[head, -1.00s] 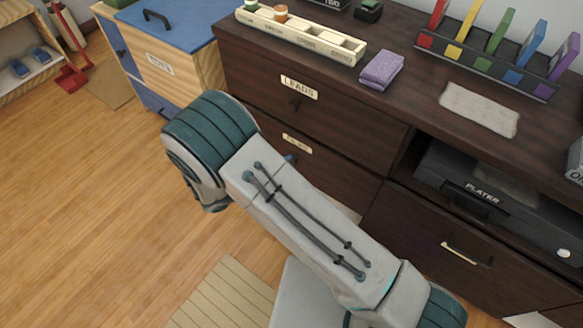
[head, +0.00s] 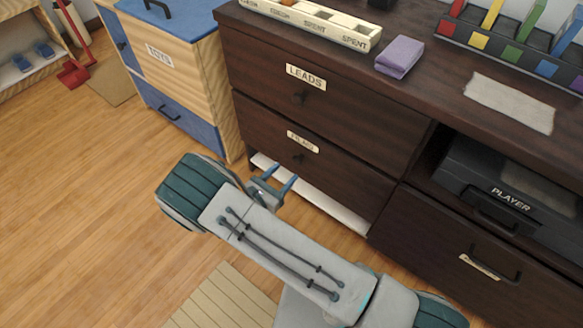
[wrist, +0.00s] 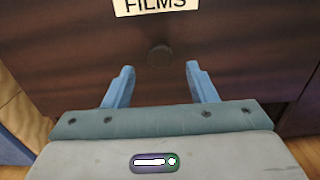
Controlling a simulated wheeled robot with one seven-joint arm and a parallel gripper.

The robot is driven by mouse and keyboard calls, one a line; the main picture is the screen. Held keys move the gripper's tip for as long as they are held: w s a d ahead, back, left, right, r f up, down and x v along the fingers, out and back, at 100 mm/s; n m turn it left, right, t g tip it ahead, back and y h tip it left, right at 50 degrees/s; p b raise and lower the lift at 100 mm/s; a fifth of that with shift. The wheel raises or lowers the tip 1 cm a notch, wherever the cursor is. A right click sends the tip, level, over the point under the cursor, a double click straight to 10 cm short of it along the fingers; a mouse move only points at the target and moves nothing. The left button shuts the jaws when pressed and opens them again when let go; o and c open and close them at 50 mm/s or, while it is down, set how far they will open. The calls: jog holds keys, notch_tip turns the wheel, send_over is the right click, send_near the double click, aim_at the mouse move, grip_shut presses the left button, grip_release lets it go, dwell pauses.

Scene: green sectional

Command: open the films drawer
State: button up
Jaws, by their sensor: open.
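The films drawer (head: 335,172) is the lower dark wood drawer of the cabinet, and its front sits flush and shut. Its label reads FILMS in the wrist view (wrist: 156,4). A small round dark knob (wrist: 160,56) is on the drawer front below the label; it also shows in the head view (head: 299,157). My gripper (wrist: 157,78) is open and empty, with its two blue fingers pointing at the drawer front. In the wrist view the knob lies between and just beyond the fingertips. In the head view my gripper (head: 276,180) is below and left of the knob.
The leads drawer (head: 335,100) is directly above, shut. A toys chest (head: 190,75) stands left of the cabinet. A black player (head: 500,190) sits in a shelf at right. Open wooden floor (head: 90,200) lies to the left.

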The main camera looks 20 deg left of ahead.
aim_at(295, 162)
jog(key=shift+b+x, duration=0.5)
jog(key=shift+x, duration=1.9)
jog(key=shift+a, duration=0.1)
